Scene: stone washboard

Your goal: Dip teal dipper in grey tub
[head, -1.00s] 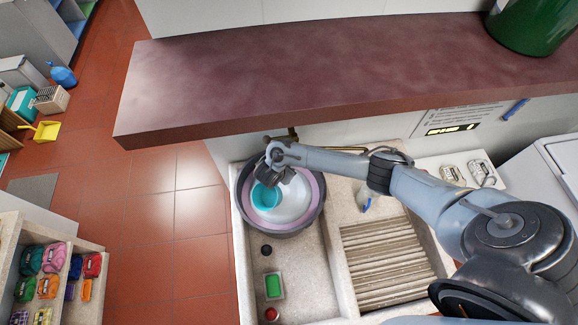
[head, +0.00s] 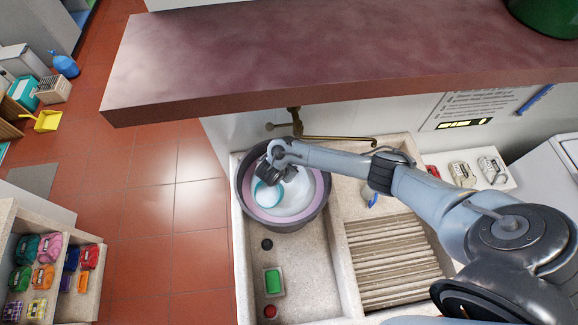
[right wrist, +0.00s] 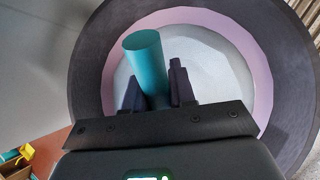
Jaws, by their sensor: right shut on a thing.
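The grey tub (head: 323,205), round with a dark rim and a pinkish inner band, stands in the left basin of the stone sink and holds pale whitish contents. My right gripper (head: 279,172) is over the tub, shut on the teal dipper (head: 257,201). The dipper's round mouth shows within the tub, left of its middle, with a pale surface inside a thin teal rim. In the right wrist view, a teal cylinder of the dipper (right wrist: 146,58) stands between the two dark fingers (right wrist: 156,95), against the tub (right wrist: 88,60). My left gripper is out of view.
A stone washboard (head: 392,268) lies right of the tub. A green block (head: 272,281) in a small dish and a dark round thing (head: 267,244) sit in front of the tub. A brass tap (head: 297,125) is behind it. A maroon shelf (head: 330,60) overhangs the back.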

